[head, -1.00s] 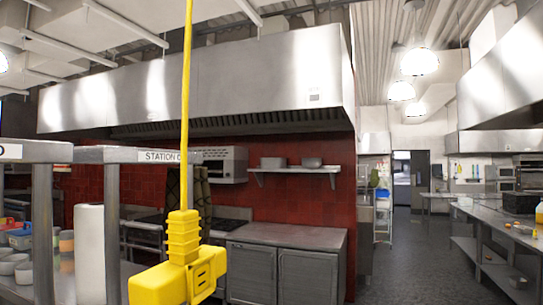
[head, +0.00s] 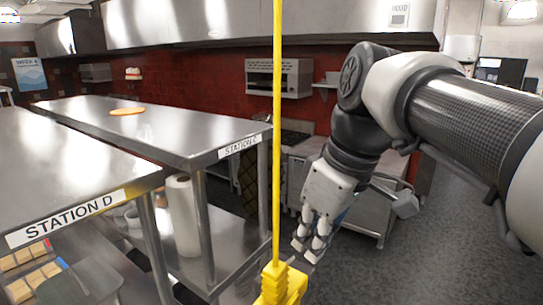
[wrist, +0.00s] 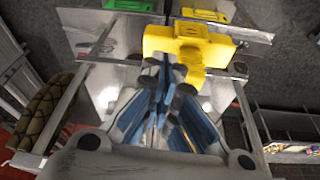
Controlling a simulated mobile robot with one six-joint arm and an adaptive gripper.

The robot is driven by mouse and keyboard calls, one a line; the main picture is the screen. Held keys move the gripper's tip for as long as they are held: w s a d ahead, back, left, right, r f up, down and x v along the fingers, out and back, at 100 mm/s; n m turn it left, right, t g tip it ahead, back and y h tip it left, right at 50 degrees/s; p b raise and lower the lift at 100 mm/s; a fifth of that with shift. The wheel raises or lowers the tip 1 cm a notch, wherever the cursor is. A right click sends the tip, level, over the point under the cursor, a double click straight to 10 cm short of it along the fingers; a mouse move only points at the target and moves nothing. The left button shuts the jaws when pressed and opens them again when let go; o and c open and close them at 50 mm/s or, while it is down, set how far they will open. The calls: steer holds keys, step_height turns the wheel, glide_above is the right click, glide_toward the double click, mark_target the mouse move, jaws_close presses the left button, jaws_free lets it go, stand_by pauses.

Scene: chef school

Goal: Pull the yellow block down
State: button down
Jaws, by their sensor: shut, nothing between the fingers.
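The yellow block (head: 280,288) hangs on a yellow cord (head: 278,130) at the bottom middle of the head view, partly cut off by the frame edge. My gripper (head: 310,248) is just right of the cord and a little above the block in that picture. In the wrist view the yellow block (wrist: 190,42) lies right beyond my blue-padded fingertips (wrist: 163,82), which overlap its near edge. The fingers are shut with nothing between them. I cannot tell whether they touch the block.
A steel table marked Station D (head: 60,185) and another marked Station C (head: 190,130) stand to the left. A white paper roll (head: 182,215) stands on a lower shelf. The wrist view also shows a green thing (wrist: 130,5). Open floor (head: 440,230) lies to the right.

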mark_target(290, 278)
step_height(290, 278, up, 4)
steer(key=w+a+n+p, duration=0.1)
steer(key=w+n, duration=0.1)
steer(key=b+x, duration=0.3)
steer(key=s+b+x, duration=0.1)
steer(key=b+x, duration=0.2)
steer(key=x, duration=0.1)
steer(key=b+x, duration=0.3)
steer(key=x, duration=0.1)
steer(key=shift+s+d+f, duration=0.15)
steer(key=shift+d+f, duration=0.25)
step_height(290, 278, down, 14)
steer(key=b, duration=1)
steer(key=shift+r+b, duration=0.2)
steer(key=shift+b, duration=0.1)
step_height(290, 278, down, 14)
steer(key=b, duration=1)
steer(key=shift+b, duration=0.35)
step_height(290, 278, down, 14)
steer(key=b, duration=1)
steer(key=shift+r+p, duration=2.45)
steer(key=shift+r, duration=0.65)
steer(key=s+d+r, duration=0.1)
steer(key=s+d, duration=0.4)
steer(key=d, duration=0.1)
steer(key=shift+r, duration=0.4)
